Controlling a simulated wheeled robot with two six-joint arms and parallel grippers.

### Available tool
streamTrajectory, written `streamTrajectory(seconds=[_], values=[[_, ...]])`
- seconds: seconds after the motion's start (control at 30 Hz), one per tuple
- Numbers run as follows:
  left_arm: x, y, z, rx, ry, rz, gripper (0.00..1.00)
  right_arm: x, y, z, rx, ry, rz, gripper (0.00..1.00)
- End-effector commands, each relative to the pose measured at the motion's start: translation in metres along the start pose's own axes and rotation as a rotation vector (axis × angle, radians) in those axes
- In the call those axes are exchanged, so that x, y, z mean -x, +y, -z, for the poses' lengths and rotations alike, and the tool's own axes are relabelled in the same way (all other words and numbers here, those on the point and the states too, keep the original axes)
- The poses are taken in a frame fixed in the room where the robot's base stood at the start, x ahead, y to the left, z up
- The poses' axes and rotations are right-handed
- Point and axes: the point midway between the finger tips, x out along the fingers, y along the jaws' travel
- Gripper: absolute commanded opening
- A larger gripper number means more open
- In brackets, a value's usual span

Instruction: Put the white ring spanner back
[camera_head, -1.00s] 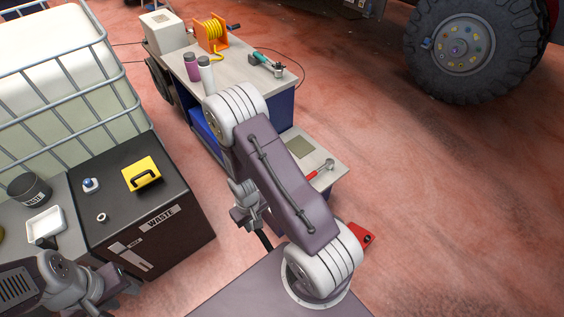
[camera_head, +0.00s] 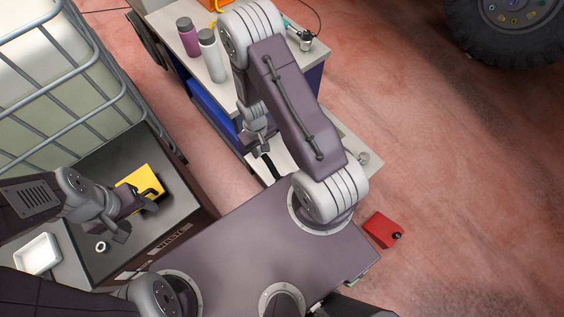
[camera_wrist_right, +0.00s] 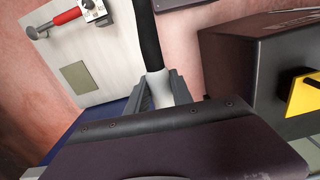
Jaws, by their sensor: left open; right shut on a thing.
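My right gripper (camera_head: 258,143) hangs over the low end of the workbench. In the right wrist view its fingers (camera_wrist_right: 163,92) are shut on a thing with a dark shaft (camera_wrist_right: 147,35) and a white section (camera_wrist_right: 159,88). I cannot make out a ring end, so I cannot tell if this is the white ring spanner. In the head view only its dark part (camera_head: 270,166) shows below the gripper. My left gripper (camera_head: 122,220) is open above the dark waste cabinet (camera_head: 170,228), close beside the yellow block with a black handle (camera_head: 138,180). No other white spanner is clearly visible.
A red-handled tool (camera_wrist_right: 66,17) lies on the light bench surface (camera_wrist_right: 112,62). A white bottle (camera_head: 210,58) and a purple bottle (camera_head: 187,38) stand on the bench top. A white tray (camera_head: 38,253) and a small white ring (camera_head: 102,247) lie left. A red box (camera_head: 382,229) sits on the floor.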

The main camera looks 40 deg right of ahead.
Motion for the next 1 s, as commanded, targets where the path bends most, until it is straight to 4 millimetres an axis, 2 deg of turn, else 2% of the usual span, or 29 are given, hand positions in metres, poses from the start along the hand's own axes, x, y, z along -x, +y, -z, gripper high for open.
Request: streamTrajectory(seconds=[0.03,0.1,0.3,0.4,0.5,0.6,0.93,1.0], values=[[-0.054,-0.001,-0.006,0.0,-0.002,0.0,0.6,-0.057,0.007,0.012,0.001,0.002,0.0,0.0],[-0.094,-0.002,-0.011,0.0,-0.003,0.0,0.6,-0.098,0.018,0.031,0.01,0.003,0.0,0.0],[-0.193,-0.004,-0.021,0.0,-0.002,0.0,0.6,-0.195,0.054,0.076,0.036,0.0,-0.001,0.0],[-0.228,-0.004,-0.024,0.0,-0.001,0.0,0.6,-0.228,0.071,0.092,0.048,-0.001,-0.001,0.0],[-0.251,-0.005,-0.027,0.0,-0.001,0.0,0.6,-0.248,0.083,0.103,0.058,-0.003,-0.001,0.0],[-0.261,-0.005,-0.028,0.0,-0.001,0.0,0.6,-0.256,0.09,0.108,0.064,-0.004,0.0,0.0],[-0.259,-0.005,-0.028,0.0,-0.001,0.0,0.6,-0.254,0.093,0.11,0.067,-0.006,0.0,0.0],[-0.262,-0.005,-0.028,0.0,-0.001,0.0,0.6,-0.261,0.093,0.11,0.067,-0.008,0.001,0.0]])
